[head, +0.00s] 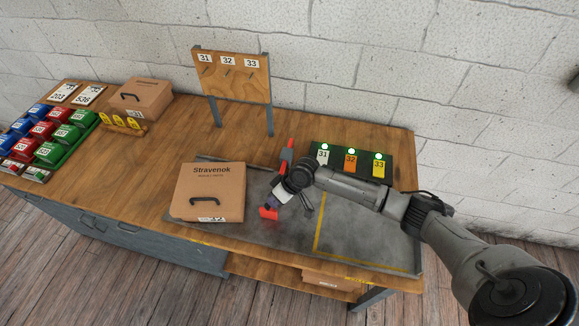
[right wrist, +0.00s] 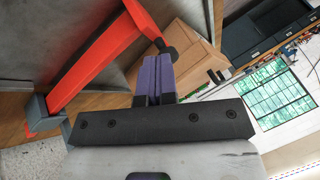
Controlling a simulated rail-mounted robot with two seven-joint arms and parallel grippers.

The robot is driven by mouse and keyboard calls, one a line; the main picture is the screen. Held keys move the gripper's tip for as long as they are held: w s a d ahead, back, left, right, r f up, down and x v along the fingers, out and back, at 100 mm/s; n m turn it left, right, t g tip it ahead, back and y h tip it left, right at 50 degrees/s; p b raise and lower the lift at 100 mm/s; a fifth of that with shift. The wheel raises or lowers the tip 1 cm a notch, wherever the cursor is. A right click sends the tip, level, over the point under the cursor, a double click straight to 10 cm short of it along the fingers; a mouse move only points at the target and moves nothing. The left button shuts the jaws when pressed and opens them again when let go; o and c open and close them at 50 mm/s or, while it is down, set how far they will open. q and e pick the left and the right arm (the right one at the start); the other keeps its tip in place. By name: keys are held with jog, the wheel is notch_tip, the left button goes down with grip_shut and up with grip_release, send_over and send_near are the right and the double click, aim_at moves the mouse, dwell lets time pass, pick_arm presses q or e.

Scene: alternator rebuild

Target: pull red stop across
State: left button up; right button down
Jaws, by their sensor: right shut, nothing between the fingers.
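The red stop is a long red bar (right wrist: 90,65) in the right wrist view, with a bent end near a black knob (right wrist: 168,52) and a grey bracket (right wrist: 38,115) at its other end. In the head view a red piece (head: 268,213) shows below my right gripper (head: 274,201) and another red piece (head: 290,143) behind it; my wrist hides what lies between. My right gripper's purple fingers (right wrist: 156,78) are shut and empty, close beside the bent end in the picture. I cannot tell whether they touch it. My left gripper is not in view.
A Stravenok carton (head: 185,207) stands left of the gripper on the grey mat (head: 365,235), which has yellow lines. A green panel with lit tags (head: 337,150) lies behind. A peg board (head: 235,88) stands at the back. Coloured bins (head: 50,135) are far left. The mat's right side is clear.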

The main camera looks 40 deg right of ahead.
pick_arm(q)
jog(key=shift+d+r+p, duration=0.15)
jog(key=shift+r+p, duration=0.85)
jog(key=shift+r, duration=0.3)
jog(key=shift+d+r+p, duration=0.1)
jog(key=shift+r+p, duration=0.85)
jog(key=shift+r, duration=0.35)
pick_arm(e)
jog(key=s+a, duration=0.4)
jog(key=a, duration=0.2)
jog(key=shift+f, duration=0.2)
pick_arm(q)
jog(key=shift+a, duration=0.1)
pick_arm(e)
jog(key=shift+s, duration=0.1)
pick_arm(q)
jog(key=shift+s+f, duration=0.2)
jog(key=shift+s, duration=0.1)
pick_arm(e)
jog(key=s+d+r, duration=0.2)
jog(key=d+r, duration=0.6)
jog(key=r, duration=0.1)
jog(key=shift+s+d+r, duration=0.15)
jog(key=shift+s+d, duration=0.05)
jog(key=shift+d, duration=0.15)
